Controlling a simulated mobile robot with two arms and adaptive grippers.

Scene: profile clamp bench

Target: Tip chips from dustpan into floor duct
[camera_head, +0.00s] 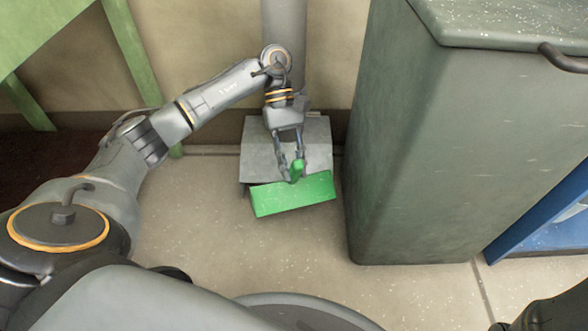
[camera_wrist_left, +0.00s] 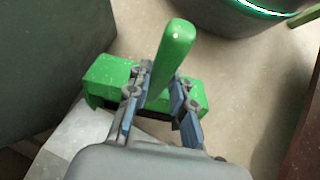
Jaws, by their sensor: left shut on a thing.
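The green dustpan (camera_head: 292,194) is in front of the grey floor duct (camera_head: 258,147), with its handle up. My left gripper (camera_head: 291,172) is shut on the dustpan's handle. In the left wrist view the handle (camera_wrist_left: 174,50) stands between the two fingers (camera_wrist_left: 158,98), and the green pan (camera_wrist_left: 108,76) shows beyond them. The pan looks tilted at the front edge of the duct; I cannot tell whether they touch. The inside of the pan and any chips in it are hidden. The duct's opening is not clearly seen. My right gripper is not in view.
A large grey-green bin (camera_head: 450,140) stands close to the right of the duct. A grey pipe (camera_head: 285,25) rises behind it. A green table frame (camera_head: 130,50) is at the upper left, and a blue frame (camera_head: 535,225) at the right. The floor in front is clear, with small pale specks.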

